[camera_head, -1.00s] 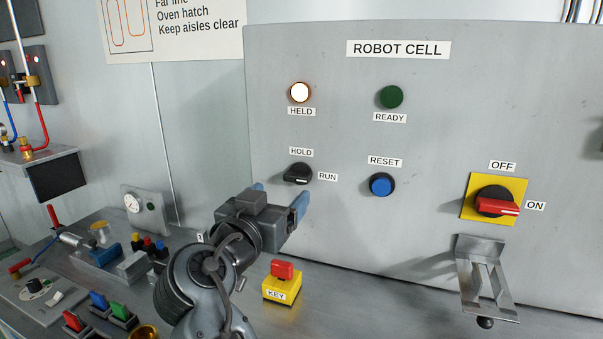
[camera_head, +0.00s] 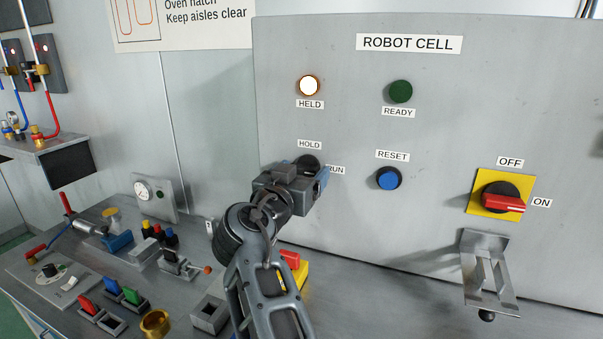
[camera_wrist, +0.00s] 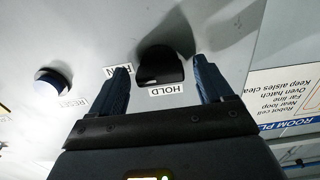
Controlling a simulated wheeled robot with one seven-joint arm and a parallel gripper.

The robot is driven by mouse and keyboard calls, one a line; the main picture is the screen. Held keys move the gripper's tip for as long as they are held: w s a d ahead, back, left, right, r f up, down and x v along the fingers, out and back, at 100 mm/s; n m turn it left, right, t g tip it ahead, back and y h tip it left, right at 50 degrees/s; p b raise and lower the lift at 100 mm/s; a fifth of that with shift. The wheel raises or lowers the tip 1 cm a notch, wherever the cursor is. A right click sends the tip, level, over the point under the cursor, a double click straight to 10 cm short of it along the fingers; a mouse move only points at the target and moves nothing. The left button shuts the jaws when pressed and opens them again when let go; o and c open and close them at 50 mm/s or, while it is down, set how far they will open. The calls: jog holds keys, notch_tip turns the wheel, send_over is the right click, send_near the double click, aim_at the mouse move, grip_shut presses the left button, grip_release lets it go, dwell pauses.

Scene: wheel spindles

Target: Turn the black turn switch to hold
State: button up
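The black turn switch (camera_head: 311,160) sits on the grey panel between the HOLD label (camera_head: 310,145) and the RUN label (camera_head: 336,170). My gripper (camera_head: 304,180) is in front of it and hides most of it in the head view. In the wrist view the switch (camera_wrist: 162,68) lies ahead, between the two blue fingers of my gripper (camera_wrist: 162,72). The fingers are apart, with a gap to the switch on each side in that picture. Which way its handle points cannot be made out now.
The blue RESET button (camera_head: 388,178) is right of the switch. The HELD lamp (camera_head: 309,86) is lit; the READY lamp (camera_head: 400,91) is dark green. The red OFF/ON switch (camera_head: 503,201) is further right. A yellow key block (camera_head: 297,275) stands below, partly behind my arm.

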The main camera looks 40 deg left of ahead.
jog(key=c, duration=1)
jog(key=shift+o, duration=0.2)
jog(key=shift+n, duration=0.4)
jog(key=n+b, duration=0.1)
jog(key=n, duration=0.2)
jog(key=shift+f+b, duration=0.1)
jog(key=shift+b, duration=0.3)
jog(key=n, duration=0.8)
jog(key=n+p, duration=0.1)
jog(key=n, duration=0.1)
jog(key=shift+r+n, duration=0.2)
jog(key=shift+n, duration=0.2)
jog(key=shift+n+p, duration=0.95)
jog(key=shift+n, duration=0.65)
jog(key=shift+f+n, duration=0.1)
jog(key=shift+n, duration=0.2)
